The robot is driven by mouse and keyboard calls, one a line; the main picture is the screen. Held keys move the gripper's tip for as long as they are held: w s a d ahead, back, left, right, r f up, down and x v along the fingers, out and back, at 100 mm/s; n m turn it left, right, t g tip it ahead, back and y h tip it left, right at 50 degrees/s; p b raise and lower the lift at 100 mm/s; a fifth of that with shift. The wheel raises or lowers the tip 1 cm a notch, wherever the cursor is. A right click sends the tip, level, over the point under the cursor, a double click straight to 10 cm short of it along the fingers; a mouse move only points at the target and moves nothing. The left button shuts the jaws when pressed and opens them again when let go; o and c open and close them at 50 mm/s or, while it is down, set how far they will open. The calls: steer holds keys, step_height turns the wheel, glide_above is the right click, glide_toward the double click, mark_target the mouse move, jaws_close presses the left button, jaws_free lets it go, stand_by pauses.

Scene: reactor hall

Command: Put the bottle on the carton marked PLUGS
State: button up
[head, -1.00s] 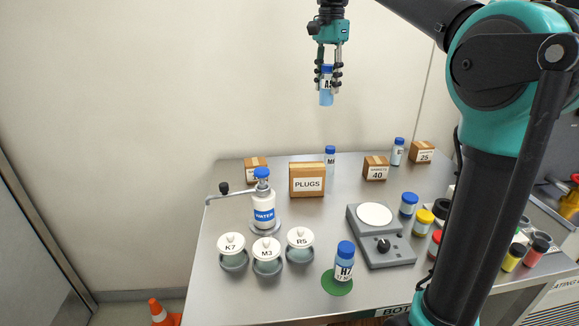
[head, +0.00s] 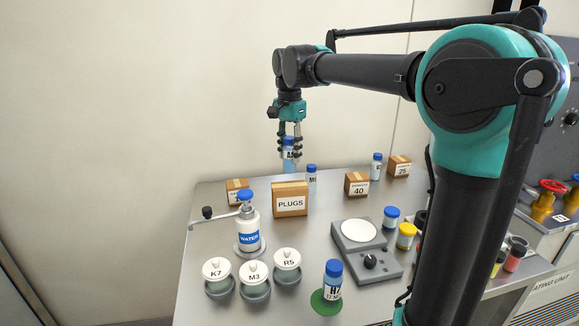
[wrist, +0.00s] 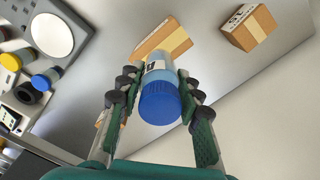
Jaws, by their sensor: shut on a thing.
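My gripper (head: 289,142) is shut on a bottle (head: 288,160) with a blue cap and pale blue body; its label is partly hidden by the fingers. In the wrist view the blue cap (wrist: 160,103) faces the camera between the fingers (wrist: 157,110). The bottle is held upright, and in the head view it shows just above and behind the carton marked PLUGS (head: 290,200). That carton is a brown box with a white label, standing on the steel table. In the wrist view a brown carton (wrist: 168,36) shows just beyond the bottle, its label not readable.
Cartons marked 40 (head: 356,184) and 25 (head: 399,166) stand to the right, a small carton (head: 237,190) to the left.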

mark_target(290, 165)
steer(key=shift+f, duration=2.35)
steer(key=shift+f, duration=0.15)
steer(key=o, duration=1.2)
steer(key=shift+c, duration=0.2)
step_height(290, 165, up, 12)
steer(key=shift+r, duration=0.2)
